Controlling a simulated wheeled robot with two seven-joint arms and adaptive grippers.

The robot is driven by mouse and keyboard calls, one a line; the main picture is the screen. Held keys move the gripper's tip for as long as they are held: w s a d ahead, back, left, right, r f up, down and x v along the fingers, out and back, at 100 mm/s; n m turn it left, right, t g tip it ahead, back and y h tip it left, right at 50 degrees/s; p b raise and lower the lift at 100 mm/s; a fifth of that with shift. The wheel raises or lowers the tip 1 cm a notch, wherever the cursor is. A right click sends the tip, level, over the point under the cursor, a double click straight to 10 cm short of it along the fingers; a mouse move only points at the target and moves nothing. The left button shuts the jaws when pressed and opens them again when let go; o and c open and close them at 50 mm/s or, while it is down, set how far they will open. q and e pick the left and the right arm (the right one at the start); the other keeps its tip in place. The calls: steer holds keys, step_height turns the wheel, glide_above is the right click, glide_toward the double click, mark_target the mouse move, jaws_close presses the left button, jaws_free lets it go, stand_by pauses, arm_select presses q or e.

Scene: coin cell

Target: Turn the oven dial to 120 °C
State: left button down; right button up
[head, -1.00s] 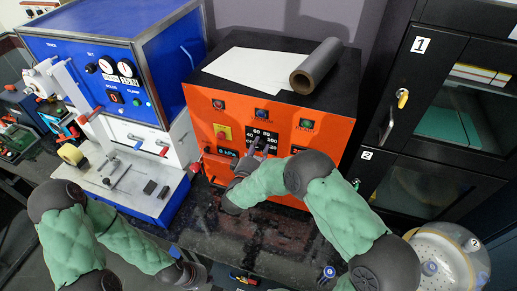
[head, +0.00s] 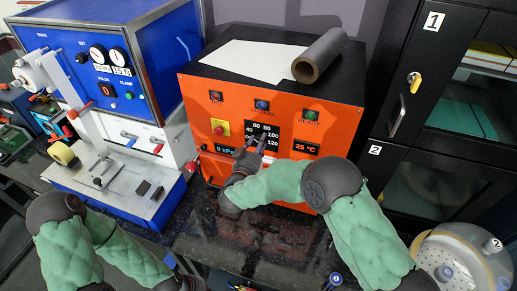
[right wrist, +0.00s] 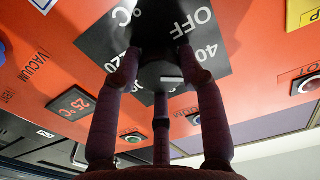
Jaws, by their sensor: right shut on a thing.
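The orange oven (head: 330,130) has a black dial panel (head: 279,127) marked 40 to 120 in the head view. My right gripper (head: 255,147) reaches the panel from the front and hides the dial there. In the right wrist view, the fingers of my right gripper (right wrist: 163,66) are shut around the black dial (right wrist: 160,72). A short white mark shows on the dial. OFF, 40 and °C are readable around it; 120 is partly covered by a finger. Where the mark points on the scale is unclear. My left gripper (head: 192,281) is mostly cut off at the bottom edge.
The temperature display (head: 305,148) reads 25 °C. A yellow-backed red button (head: 220,128) is left of the dial panel. A grey roll (head: 320,55) and white sheets (head: 250,60) lie on the oven. A blue machine (head: 150,60) stands left, a black cabinet (head: 400,150) right.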

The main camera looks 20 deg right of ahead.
steer(key=shift+f+m+b, duration=0.15)
steer(key=shift+m+b, duration=14.9)
steer(key=shift+m, duration=1.85)
steer(key=shift+f, duration=0.1)
steer(key=o, duration=1.1)
steer(key=shift+o, duration=0.2)
